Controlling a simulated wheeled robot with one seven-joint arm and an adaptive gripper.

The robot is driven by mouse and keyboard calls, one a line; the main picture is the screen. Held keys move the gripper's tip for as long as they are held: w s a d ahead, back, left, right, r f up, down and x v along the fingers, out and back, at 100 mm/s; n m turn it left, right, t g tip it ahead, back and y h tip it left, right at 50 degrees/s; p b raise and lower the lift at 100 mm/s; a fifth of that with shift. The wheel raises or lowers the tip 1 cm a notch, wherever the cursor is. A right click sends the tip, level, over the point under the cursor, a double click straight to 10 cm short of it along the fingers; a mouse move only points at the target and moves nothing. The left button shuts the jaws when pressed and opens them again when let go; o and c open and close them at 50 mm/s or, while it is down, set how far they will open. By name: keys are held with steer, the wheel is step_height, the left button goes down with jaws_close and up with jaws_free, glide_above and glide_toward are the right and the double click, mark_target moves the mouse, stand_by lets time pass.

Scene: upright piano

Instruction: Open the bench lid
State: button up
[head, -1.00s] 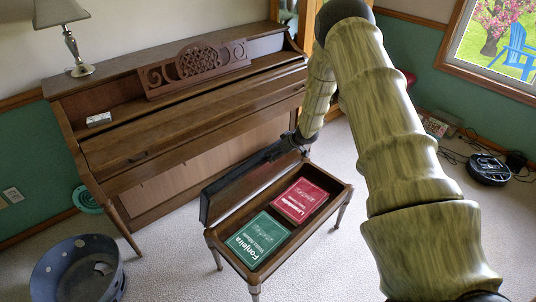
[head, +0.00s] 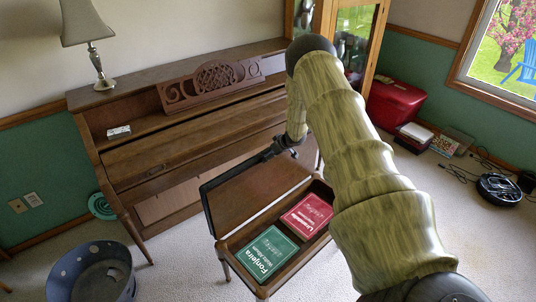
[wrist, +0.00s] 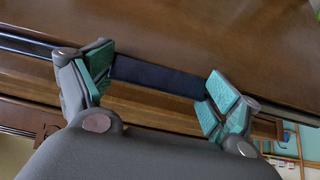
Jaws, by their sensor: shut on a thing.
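The piano bench (head: 275,283) stands in front of the piano with its lid (head: 255,190) raised and leaning back toward the piano, its brown wooden underside showing. The lid has a dark padded edge. Inside the open box lie a green book (head: 266,255) and a red book (head: 306,215). My gripper (head: 283,146) is at the lid's upper far edge. In the wrist view, my gripper's teal-padded fingers (wrist: 158,76) sit on either side of a dark strip of the lid's edge (wrist: 160,77), shut on it.
The upright piano (head: 200,140) stands just behind the lid, close to it. A grey round bin (head: 92,270) is at front left.

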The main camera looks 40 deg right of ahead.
steer(key=shift+d, duration=0.1)
steer(key=o, duration=1.2)
steer(key=v, duration=1.2)
